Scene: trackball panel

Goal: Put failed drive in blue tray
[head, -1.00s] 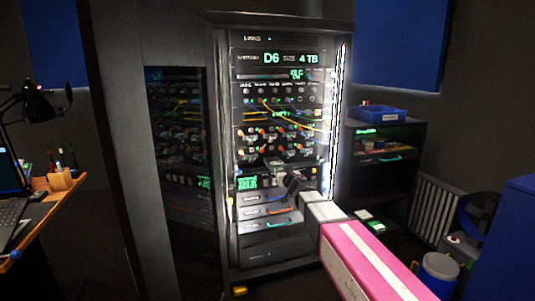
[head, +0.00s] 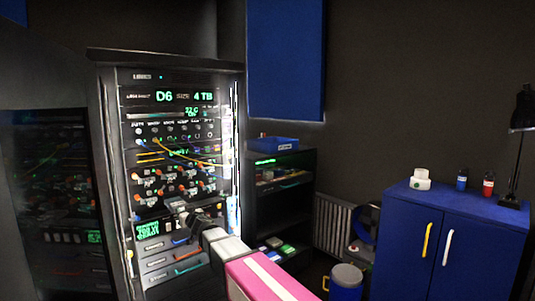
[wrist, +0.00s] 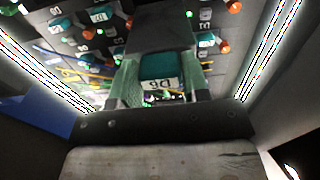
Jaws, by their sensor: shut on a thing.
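My gripper (wrist: 162,92) is shut on a dark drive with a teal front (wrist: 158,66) and a white label reading D6, seen in the wrist view. In the head view my gripper (head: 176,208) is in front of the lower part of the server rack (head: 128,130); the drive is too small to make out there. The rack's display (head: 170,97) reads D6 and 4 TB. The blue tray (head: 278,144) stands on top of the dark shelf unit to the right of the rack, well apart from my gripper.
The dark shelf unit (head: 307,190) holds small items on its shelves. A radiator (head: 337,213) and a blue-white bin (head: 346,282) stand right of it. A blue cabinet (head: 405,235) with bottles and a lamp is at the right. Yellow cables (head: 190,155) cross the rack front.

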